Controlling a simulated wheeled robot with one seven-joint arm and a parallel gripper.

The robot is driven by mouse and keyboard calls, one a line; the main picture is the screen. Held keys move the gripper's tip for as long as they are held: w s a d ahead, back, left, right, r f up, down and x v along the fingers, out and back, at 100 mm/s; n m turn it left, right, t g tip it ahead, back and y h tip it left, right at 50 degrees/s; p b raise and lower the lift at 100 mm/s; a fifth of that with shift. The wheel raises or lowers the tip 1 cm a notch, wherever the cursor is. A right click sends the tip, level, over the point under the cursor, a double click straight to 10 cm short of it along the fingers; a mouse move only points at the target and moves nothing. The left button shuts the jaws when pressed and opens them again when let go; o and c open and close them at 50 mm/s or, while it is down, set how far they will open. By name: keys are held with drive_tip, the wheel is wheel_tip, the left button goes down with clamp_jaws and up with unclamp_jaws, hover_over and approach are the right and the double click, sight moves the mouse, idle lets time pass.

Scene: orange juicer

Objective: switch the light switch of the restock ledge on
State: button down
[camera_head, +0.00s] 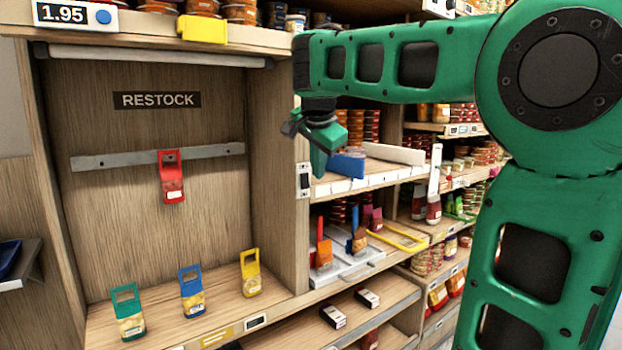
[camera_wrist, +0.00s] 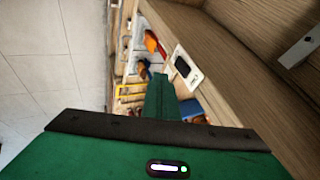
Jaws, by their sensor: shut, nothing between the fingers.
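The light switch (camera_head: 304,180) is a small white plate with a dark rocker on the front edge of the upright panel to the right of the restock ledge (camera_head: 160,305). It also shows in the wrist view (camera_wrist: 185,66), just beyond my fingers and a little to the right. I cannot tell the rocker's position. The fingers show in the wrist view (camera_wrist: 162,97). No contact with the switch is visible.
The ledge holds green (camera_head: 128,312), blue (camera_head: 192,291) and yellow (camera_head: 250,272) tagged packs. A red pack (camera_head: 171,178) hangs on a grey rail (camera_head: 100,160). A grey tube (camera_head: 150,55) runs under the top shelf. Stocked shelves and a blue block (camera_head: 347,164) lie right of the panel.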

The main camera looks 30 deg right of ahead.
drive_tip(key=v, duration=0.7)
drive_tip(key=shift+a, duration=0.25)
drive_tip(key=shift+s+f, duration=0.15)
drive_tip(key=shift+f, duration=0.55)
